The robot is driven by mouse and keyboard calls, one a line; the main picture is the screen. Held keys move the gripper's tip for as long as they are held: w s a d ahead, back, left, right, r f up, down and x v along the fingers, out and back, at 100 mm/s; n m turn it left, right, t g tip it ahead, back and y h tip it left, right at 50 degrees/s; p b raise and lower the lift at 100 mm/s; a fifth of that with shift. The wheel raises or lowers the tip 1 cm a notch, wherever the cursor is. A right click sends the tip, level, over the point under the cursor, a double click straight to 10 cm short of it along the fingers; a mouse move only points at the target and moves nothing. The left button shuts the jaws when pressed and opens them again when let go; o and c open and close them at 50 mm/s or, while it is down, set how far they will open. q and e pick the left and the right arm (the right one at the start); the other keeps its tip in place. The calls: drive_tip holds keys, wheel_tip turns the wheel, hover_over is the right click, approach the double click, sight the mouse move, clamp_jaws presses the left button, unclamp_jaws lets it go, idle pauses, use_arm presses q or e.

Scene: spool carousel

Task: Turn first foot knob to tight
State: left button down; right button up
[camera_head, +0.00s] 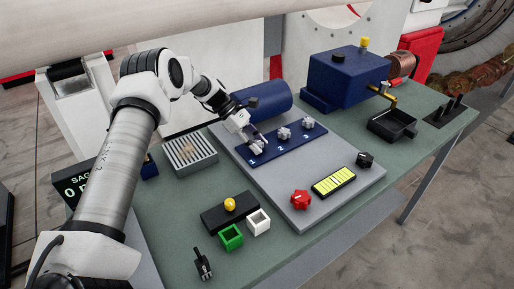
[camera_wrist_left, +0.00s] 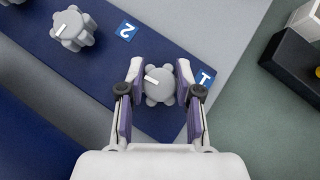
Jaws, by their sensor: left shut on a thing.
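Several grey lobed knobs stand in a row on a blue strip (camera_head: 289,148) marked 1, 2, 3. My left gripper (camera_head: 254,141) is at the knob by the number 1. In the left wrist view its two fingers are shut on that first knob (camera_wrist_left: 158,86), one on each side. The white pointer line on this knob points left and slightly up in that view. The second knob (camera_wrist_left: 73,28) stands apart at the upper left, by the number 2. It also shows in the head view (camera_head: 284,133), with the third knob (camera_head: 307,122) beyond it. My right gripper is not in view.
A blue cylinder (camera_head: 265,98) lies behind the strip. A grey plate (camera_head: 325,203) carries a red knob (camera_head: 301,199) and a yellow-green display (camera_head: 334,181). A slatted tray (camera_head: 190,152) stands left. A blue box machine (camera_head: 345,77) and a black tray (camera_head: 392,126) stand right.

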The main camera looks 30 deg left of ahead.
use_arm(q)
drive_tip(key=shift+f+m+g+b, duration=0.1)
drive_tip(key=shift+m+g+b, duration=0.5)
drive_tip(key=shift+m, duration=0.2)
drive_tip(key=c, duration=0.8)
unclamp_jaws()
drive_tip(key=shift+d, duration=0.1)
drive_tip(key=shift+o, duration=0.2)
drive_tip(key=v, duration=1.2)
